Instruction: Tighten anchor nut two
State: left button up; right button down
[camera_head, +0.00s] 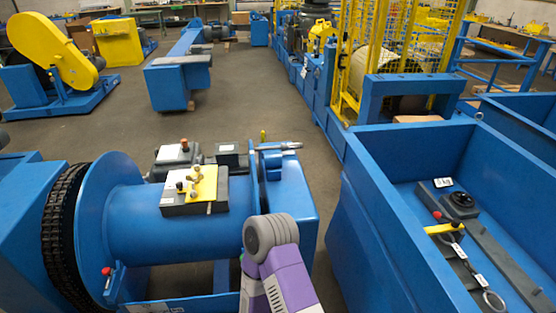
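A blue chain-drive machine stands in front of me, with a dark chain (62,235) around its left wheel and a blue drum (140,230). A dark block (190,207) on the drum bears a yellow plate (204,184) with small brass-coloured fittings (192,180). I cannot tell which part, if any, is anchor nut two. A silver rod-like piece (278,146) lies at the top of the blue right end. A purple arm link of mine with a grey joint rises from the bottom, in front of the machine's right end. Neither gripper shows.
A deep blue bin (390,225) stands at the right, holding a dark box with a round knob (460,201) and a yellow-handled piece (444,228). Open floor (250,90) lies beyond the machine. A yellow guard cage (405,45) stands at the back right.

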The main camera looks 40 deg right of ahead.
aim_at(197, 168)
jog(key=z, duration=0.75)
jog(key=i, duration=0.45)
